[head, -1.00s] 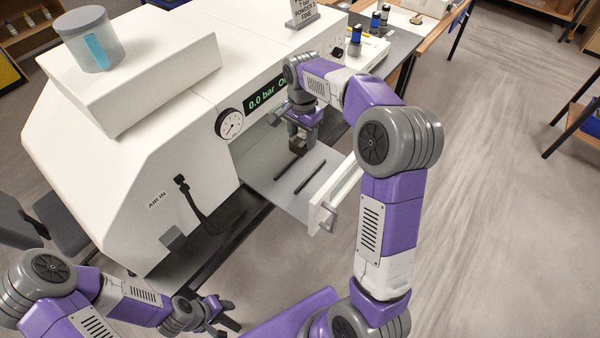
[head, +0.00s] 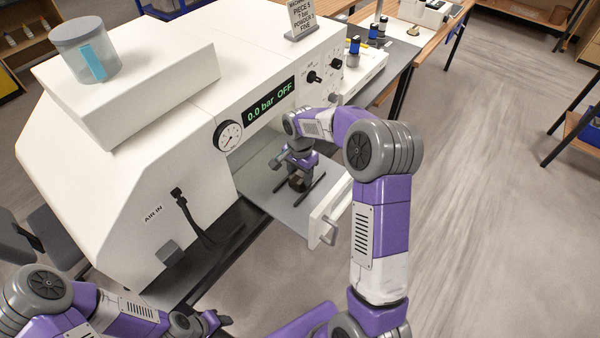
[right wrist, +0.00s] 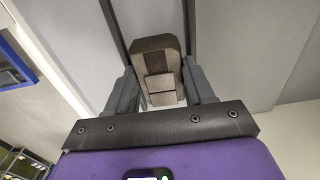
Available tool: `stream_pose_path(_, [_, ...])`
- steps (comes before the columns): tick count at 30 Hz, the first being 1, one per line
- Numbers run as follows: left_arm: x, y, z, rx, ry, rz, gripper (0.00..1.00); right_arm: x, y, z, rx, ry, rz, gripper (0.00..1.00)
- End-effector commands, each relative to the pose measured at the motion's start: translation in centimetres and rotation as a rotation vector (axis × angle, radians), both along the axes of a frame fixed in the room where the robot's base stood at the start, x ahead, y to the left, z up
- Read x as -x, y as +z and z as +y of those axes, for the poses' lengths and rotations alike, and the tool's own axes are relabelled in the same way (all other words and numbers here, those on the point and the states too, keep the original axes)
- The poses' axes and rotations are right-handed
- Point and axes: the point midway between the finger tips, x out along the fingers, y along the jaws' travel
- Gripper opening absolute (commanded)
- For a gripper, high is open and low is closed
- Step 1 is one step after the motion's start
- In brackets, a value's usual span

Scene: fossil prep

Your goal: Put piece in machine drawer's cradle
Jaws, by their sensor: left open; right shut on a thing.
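The piece (right wrist: 157,52) is a small brown block with a lighter brown patch. My right gripper (head: 298,178) is shut on it, with one grey finger on each side in the right wrist view (right wrist: 162,88). The piece is over the pulled-out machine drawer (head: 262,182), between the two dark parallel bars of the cradle (head: 312,190). I cannot tell whether it touches the drawer floor. The bars run on either side of the piece in the right wrist view. My left gripper (head: 216,320) is open and empty at the lower left, away from the drawer.
The white machine (head: 110,170) fills the left, with a gauge (head: 228,136), a display reading "0.0 bar OFF" (head: 268,102) and a black hose (head: 190,215). The drawer front (head: 330,212) with its handle sticks out. A sign (head: 302,18) stands on top. Floor at right is clear.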

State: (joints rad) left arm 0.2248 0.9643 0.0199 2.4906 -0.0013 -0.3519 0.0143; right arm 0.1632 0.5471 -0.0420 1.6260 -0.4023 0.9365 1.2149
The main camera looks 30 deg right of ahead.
Motion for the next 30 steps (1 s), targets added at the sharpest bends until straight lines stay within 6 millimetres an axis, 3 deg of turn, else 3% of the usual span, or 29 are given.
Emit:
stream_pose_path(8, [0.0,-0.3,0.0,0.000,0.000,0.000,0.43,0.0,-0.3,0.0,0.000,0.000,-0.001,0.03])
stream_pose_path(9, [0.0,-0.3,0.0,0.000,0.000,0.000,0.43,0.0,-0.3,0.0,0.000,0.000,0.000,0.56])
stream_pose_path(14, [0.0,-0.2,0.0,0.000,0.000,0.000,0.43,0.0,-0.3,0.0,0.000,0.000,0.001,0.78])
stream_pose_path(24, [0.0,0.1,0.0,0.000,0.000,0.000,0.43,0.0,0.1,0.0,0.000,0.000,0.000,0.78])
stream_pose_path(30, [0.0,0.0,0.0,0.000,0.000,0.000,0.43,-0.1,3.2,0.0,0.001,-0.001,-0.006,0.78])
